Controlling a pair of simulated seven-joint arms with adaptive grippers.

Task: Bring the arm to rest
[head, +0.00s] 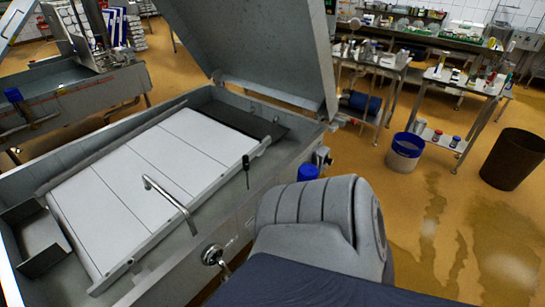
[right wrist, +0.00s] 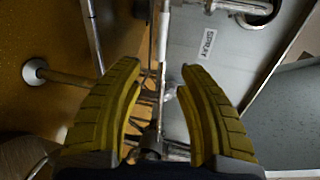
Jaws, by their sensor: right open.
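My right arm (head: 315,220) shows in the head view as a grey rounded link at the bottom, beside the near side of a large steel vat. Its gripper is hidden there. In the right wrist view my right gripper (right wrist: 160,70) has two yellow ribbed fingers set well apart. Nothing is held between them. Behind the fingers are pipes and a grey steel panel (right wrist: 190,55) with a white label (right wrist: 208,43). My left gripper is in neither view.
The steel vat (head: 170,262) has a raised lid (head: 255,45) and white panels (head: 150,170) inside. A white bucket (head: 405,152) and dark brown bin (head: 513,160) stand at right on open orange floor (head: 430,230). Laden tables (head: 465,85) stand at the back right.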

